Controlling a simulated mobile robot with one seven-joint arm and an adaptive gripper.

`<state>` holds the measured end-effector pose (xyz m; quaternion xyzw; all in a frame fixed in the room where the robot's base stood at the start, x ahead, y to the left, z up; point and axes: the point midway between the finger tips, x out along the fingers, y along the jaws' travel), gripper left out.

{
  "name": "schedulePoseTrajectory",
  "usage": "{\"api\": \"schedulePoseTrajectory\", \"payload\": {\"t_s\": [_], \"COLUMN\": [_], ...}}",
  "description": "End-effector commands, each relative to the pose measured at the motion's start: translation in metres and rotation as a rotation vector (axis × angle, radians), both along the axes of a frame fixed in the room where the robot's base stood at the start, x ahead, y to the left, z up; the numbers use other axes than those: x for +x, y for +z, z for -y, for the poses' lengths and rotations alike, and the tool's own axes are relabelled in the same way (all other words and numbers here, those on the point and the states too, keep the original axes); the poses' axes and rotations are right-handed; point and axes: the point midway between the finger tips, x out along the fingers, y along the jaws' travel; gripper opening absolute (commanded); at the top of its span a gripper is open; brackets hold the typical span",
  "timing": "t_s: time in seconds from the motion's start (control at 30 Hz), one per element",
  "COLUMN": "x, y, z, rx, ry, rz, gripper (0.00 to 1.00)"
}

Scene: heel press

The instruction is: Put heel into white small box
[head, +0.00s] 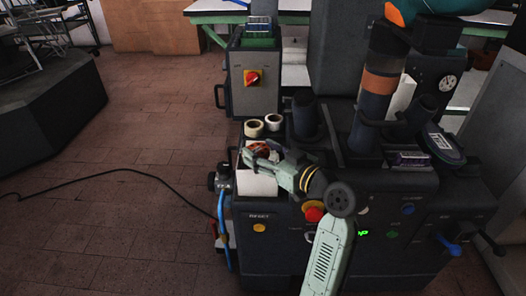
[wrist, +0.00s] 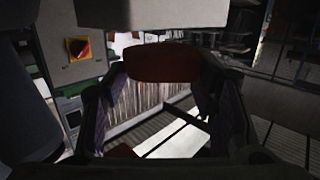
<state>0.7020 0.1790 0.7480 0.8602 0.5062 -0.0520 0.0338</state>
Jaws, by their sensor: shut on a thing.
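The white small box (head: 256,184) stands on the left end of the dark machine. My gripper (head: 256,153) is over the box's opening, with its fingers reaching left. A dark red heel (wrist: 163,65) is between the fingertips of my gripper (wrist: 165,68) in the wrist view, and the gripper is shut on it. In the head view only a small reddish part of it shows by the fingers. Below it, the wrist view shows a pale ribbed inner side of the box (wrist: 148,100). Another red piece (wrist: 122,151) shows low, partly hidden.
Two tape rolls (head: 254,128) stand just behind the box. A control box with a red and yellow switch (head: 253,77) is behind them. Dark upright cylinders (head: 306,118) and the tall press column (head: 377,95) stand to the right. The floor at left is open, with a black cable.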

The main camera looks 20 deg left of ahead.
Motion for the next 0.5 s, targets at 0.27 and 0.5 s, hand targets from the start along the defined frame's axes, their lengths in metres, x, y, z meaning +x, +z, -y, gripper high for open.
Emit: {"api": "schedulePoseTrajectory", "payload": {"t_s": [0.27,0.5], "x": [-0.0001,-0.0001], "y": [-0.0103,-0.0111], "z": [0.0,0.0], "rx": [0.0,0.0], "ry": [0.0,0.0], "rz": [0.0,0.0], "gripper": [0.24,0.57]}}
